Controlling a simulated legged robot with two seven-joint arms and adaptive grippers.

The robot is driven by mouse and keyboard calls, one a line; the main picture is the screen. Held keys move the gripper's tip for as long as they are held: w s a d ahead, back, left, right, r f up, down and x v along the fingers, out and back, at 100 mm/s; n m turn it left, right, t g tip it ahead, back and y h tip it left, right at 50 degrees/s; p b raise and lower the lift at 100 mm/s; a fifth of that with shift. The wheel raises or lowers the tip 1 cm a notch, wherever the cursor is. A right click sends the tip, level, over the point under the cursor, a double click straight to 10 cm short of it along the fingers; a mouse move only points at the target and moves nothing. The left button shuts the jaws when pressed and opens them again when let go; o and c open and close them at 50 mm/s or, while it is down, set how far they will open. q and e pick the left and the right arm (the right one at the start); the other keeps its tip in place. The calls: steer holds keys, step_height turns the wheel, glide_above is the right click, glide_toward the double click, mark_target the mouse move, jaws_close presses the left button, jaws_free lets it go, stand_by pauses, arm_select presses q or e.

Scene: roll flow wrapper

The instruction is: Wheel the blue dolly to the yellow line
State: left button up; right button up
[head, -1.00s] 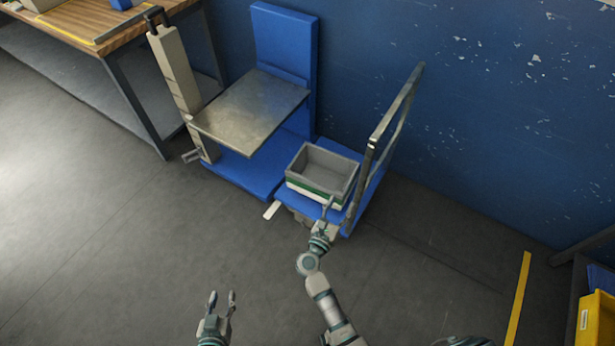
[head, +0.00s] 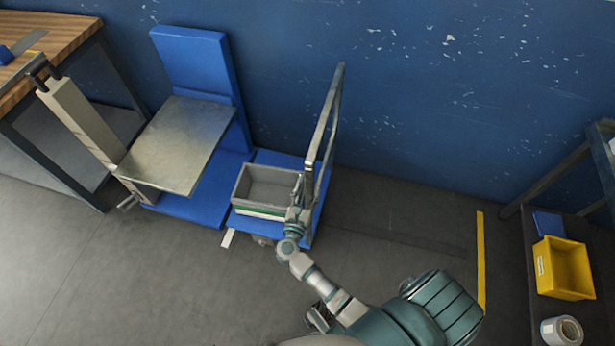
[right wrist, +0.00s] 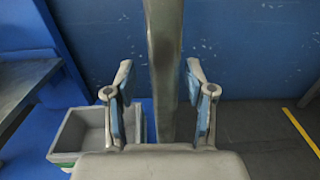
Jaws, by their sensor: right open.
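The blue dolly (head: 318,207) is a low blue platform with an upright grey metal handle (head: 322,130) on its right side. It stands near the wall, beside a lift table. A grey crate (head: 267,174) with a green and white band sits on it. My right gripper (head: 298,205) is at the near handle post. In the right wrist view the post (right wrist: 163,45) stands between the spread fingers of this gripper (right wrist: 160,78), and I see no clear grip. The yellow line (head: 481,262) is on the floor to the right. Part of my left gripper (head: 318,318) shows low, mostly hidden by my right arm.
The blue lift table (head: 178,145) with a metal plate stands close left of the dolly. A workbench (head: 60,30) is at the far left. A rack with a yellow bin (head: 565,268) is beyond the line. The floor between dolly and line is clear.

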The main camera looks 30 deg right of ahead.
steer(key=shift+w+d, duration=0.25)
steer(key=shift+d, duration=0.5)
steer(key=shift+c, duration=0.2)
steer(key=c, duration=0.8)
steer(key=shift+a, duration=0.15)
jaws_close()
